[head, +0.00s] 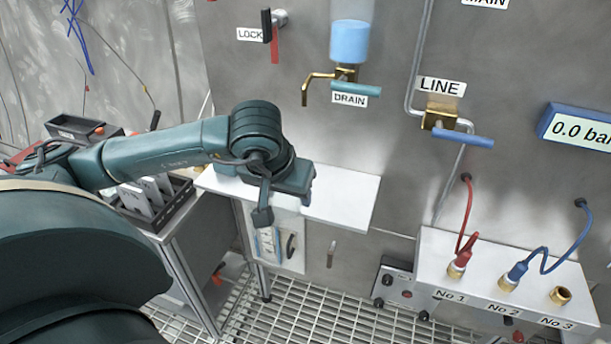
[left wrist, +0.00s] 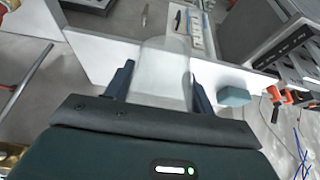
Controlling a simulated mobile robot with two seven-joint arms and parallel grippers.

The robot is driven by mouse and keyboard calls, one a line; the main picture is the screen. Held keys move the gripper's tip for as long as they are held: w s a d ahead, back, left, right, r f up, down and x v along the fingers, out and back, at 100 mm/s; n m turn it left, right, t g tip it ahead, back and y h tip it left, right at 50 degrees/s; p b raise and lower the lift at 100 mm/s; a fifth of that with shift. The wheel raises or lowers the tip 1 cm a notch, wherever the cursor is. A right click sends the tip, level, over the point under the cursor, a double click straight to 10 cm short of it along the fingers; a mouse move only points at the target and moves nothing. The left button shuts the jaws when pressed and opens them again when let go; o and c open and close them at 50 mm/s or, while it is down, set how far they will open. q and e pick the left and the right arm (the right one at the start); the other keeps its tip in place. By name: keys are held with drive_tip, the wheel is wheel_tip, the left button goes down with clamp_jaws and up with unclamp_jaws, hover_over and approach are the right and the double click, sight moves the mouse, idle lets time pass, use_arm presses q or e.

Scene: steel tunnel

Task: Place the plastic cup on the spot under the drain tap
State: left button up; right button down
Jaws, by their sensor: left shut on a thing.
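My left gripper (head: 290,190) is over the white shelf (head: 347,197) in the head view, below and left of the brass drain tap (head: 320,80). In the left wrist view, the gripper's two dark fingers (left wrist: 160,88) are shut on the clear plastic cup (left wrist: 163,72), one on each side. The shelf (left wrist: 100,55) shows behind the cup there. The cup is hidden behind my gripper in the head view. I cannot tell whether it touches the shelf. The spot under the tap cannot be made out. My right gripper is not in view.
A teal block (left wrist: 233,96) is near the shelf's edge. Above the tap is a tube of blue liquid (head: 349,42). A cart with a dark tray (head: 165,210) stands left. A box with red and blue cables (head: 510,285) is at right. The shelf's right end is clear.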

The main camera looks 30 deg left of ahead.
use_arm(q)
drive_tip(key=w, duration=0.3)
drive_tip(key=w+a+p, duration=0.1)
drive_tip(key=w, duration=0.2)
drive_tip(key=w+a+p, duration=0.1)
drive_tip(key=w, duration=0.3)
drive_tip(key=shift+a, duration=0.2)
drive_tip(key=shift+s+f+p, duration=0.15)
drive_tip(key=shift+f+p, duration=0.2)
drive_tip(key=shift+f, duration=1.4)
drive_tip(key=shift+f, duration=0.15)
drive_tip(key=o, duration=1)
